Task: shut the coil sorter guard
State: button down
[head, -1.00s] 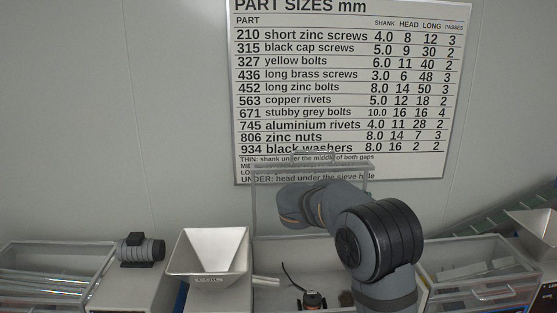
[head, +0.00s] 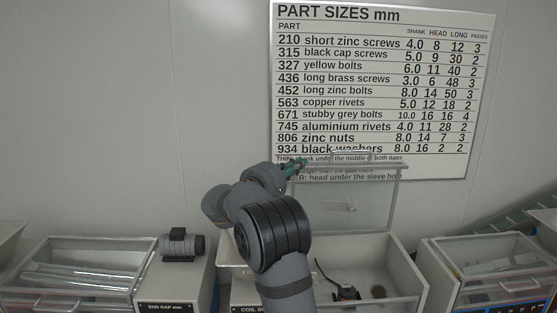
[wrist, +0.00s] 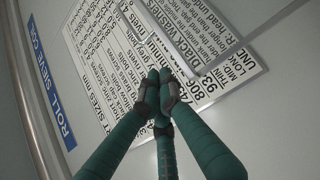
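The coil sorter guard (head: 401,205) is a clear panel in a grey frame. It stands raised, upright at the back of the middle machine, with a handle (head: 350,154) on its top edge. The coil sorter (head: 408,272) below is open. My gripper (head: 298,166) has green fingers and is by the guard's upper left corner; I cannot tell if it touches. In the wrist view, the fingertips of my gripper (wrist: 160,88) are drawn together with nothing visible between them. A pale frame bar (wrist: 172,42) shows beyond the tips. My arm hides the machine's left part.
A machine with a closed clear guard (head: 88,245) and a dark motor (head: 181,244) stand left. Another guarded machine (head: 490,262) stands right. A part-size board (head: 484,150) hangs on the wall behind. A small dark device (head: 345,293) sits inside the open machine.

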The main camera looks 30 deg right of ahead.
aim_at(322, 163)
jog(key=p+x, duration=0.1)
jog(key=x, duration=0.2)
jog(key=p+x, duration=0.2)
jog(key=x, duration=0.1)
jog(key=s+p+x, duration=0.1)
jog(key=p+x, duration=0.1)
jog(key=x, duration=0.2)
jog(key=shift+s+d+r, duration=0.1)
jog(key=shift+d+r, duration=0.05)
jog(key=shift+d, duration=0.75)
jog(key=shift+a, duration=0.15)
jog(key=shift+f, duration=0.2)
